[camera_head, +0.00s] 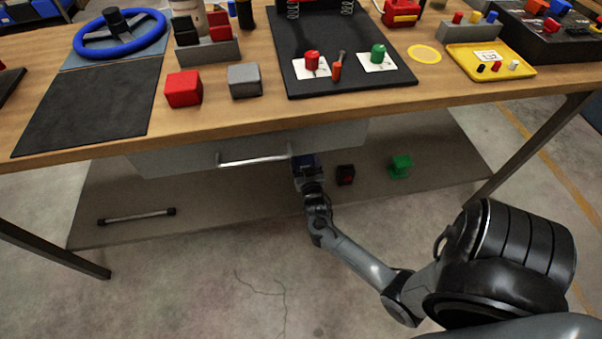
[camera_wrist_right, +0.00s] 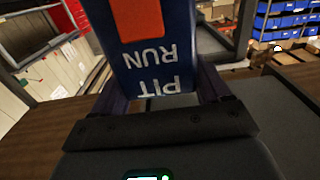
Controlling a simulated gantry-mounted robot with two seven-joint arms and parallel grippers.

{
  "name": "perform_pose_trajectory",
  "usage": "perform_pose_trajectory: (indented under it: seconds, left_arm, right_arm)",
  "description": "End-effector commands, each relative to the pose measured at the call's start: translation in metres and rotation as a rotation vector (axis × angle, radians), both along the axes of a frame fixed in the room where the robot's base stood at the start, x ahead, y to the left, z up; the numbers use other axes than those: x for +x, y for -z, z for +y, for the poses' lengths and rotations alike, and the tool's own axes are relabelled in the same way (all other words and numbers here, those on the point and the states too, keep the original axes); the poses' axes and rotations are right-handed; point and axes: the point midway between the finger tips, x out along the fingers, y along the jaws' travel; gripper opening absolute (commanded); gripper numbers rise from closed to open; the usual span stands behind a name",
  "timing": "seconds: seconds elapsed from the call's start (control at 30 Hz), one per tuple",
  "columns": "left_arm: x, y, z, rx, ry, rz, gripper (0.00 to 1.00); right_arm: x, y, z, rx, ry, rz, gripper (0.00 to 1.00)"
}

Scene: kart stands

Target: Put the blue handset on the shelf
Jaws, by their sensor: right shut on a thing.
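My right gripper (camera_head: 306,176) reaches under the front of the workbench, beside the drawer handle. It is shut on the blue handset (camera_head: 304,161), which shows only as a small dark blue patch in the head view. In the right wrist view the blue handset (camera_wrist_right: 150,66) stands between the two fingers, with an orange panel and white "PIT RUN" lettering that reads upside down. The lower shelf (camera_head: 235,203) is a grey-brown board under the bench. From these views I cannot tell whether the handset touches the shelf. My left gripper is not in view.
On the shelf are a dark red-and-black block (camera_head: 345,175), a green object (camera_head: 400,166) and a bar with black ends (camera_head: 137,216). The drawer (camera_head: 180,158) with its handle (camera_head: 254,160) hangs above. The shelf is clear between bar and gripper.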

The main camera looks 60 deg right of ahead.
Motion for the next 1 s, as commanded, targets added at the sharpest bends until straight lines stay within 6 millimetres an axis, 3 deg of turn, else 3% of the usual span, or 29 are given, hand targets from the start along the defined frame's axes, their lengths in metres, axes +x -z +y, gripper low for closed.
perform_pose_trajectory:
  seconds: [0.27,0.6,1.0]
  left_arm:
    - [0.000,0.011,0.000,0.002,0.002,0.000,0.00]
    - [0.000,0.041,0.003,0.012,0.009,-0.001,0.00]
    - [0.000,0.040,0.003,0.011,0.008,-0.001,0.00]
  right_arm:
    - [0.013,0.009,0.001,-0.002,0.000,-0.001,0.16]
    - [0.013,0.046,0.001,-0.002,0.000,-0.001,0.16]
    - [0.012,0.048,0.001,-0.002,0.000,-0.001,0.16]
